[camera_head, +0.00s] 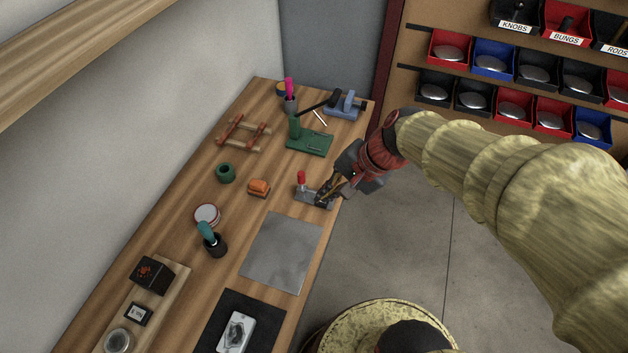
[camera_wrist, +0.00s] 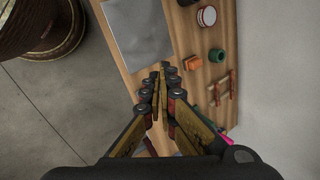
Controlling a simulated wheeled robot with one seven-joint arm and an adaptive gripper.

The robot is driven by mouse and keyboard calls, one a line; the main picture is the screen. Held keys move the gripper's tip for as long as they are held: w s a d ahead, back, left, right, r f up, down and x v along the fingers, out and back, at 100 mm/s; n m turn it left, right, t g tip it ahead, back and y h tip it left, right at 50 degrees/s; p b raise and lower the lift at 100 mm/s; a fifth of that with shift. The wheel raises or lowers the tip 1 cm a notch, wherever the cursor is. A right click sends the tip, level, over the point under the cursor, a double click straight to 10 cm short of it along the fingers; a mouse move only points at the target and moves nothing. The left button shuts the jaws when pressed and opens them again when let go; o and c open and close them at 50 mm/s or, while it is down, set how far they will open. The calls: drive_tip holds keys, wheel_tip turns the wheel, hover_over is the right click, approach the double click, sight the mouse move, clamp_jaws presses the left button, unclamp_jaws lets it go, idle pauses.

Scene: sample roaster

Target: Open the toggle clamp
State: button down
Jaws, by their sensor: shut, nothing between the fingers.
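The toggle clamp (camera_head: 305,194) is a small grey metal device near the right edge of the wooden bench, with a red-tipped handle (camera_head: 301,177) standing upright at its left end. My gripper (camera_head: 322,199) is at the right part of the clamp, its fingertips low over it and hiding part of it. I cannot tell whether they touch. In the wrist view my gripper (camera_wrist: 163,70) is shut with its fingertips together and nothing between them. The clamp cannot be made out clearly there behind the fingers.
A grey metal plate (camera_head: 282,252) lies in front of the clamp. An orange block (camera_head: 259,187) and a green ring (camera_head: 226,172) are to its left. A green press (camera_head: 309,142) and blue vise (camera_head: 345,106) stand behind. Open floor (camera_head: 410,235) lies right of the bench.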

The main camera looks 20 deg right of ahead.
drive_tip(key=w+d+f+m+t+y+p, duration=0.1)
drive_tip(key=w+d+f+m, duration=0.4)
drive_tip(key=f+m, duration=0.3)
drive_tip(key=w+d+f+m+t+p, duration=0.1)
drive_tip(key=w+d+f+m+t, duration=0.1)
drive_tip(key=w+d+f+m, duration=0.3)
wheel_tip(320, 180, down, 3)
drive_tip(key=w+m, duration=0.1)
drive_tip(key=m, duration=0.3)
drive_tip(key=shift+d+m+y, duration=0.2)
drive_tip(key=shift+m+y, duration=0.1)
drive_tip(key=shift+y, duration=0.1)
drive_tip(key=b+x, duration=0.4)
drive_tip(key=x, duration=0.5)
drive_tip(key=shift+w+a+f, duration=0.1)
drive_tip(key=shift+a+f, duration=0.1)
drive_tip(key=shift+f, duration=0.05)
drive_tip(key=w+a, duration=0.2)
drive_tip(key=shift+w+a+b, duration=0.1)
drive_tip(key=shift+w+b, duration=0.15)
drive_tip(key=shift+b, duration=0.05)
drive_tip(key=shift+w+a, duration=0.3)
drive_tip(key=shift+w, duration=0.1)
drive_tip(key=shift+r, duration=0.15)
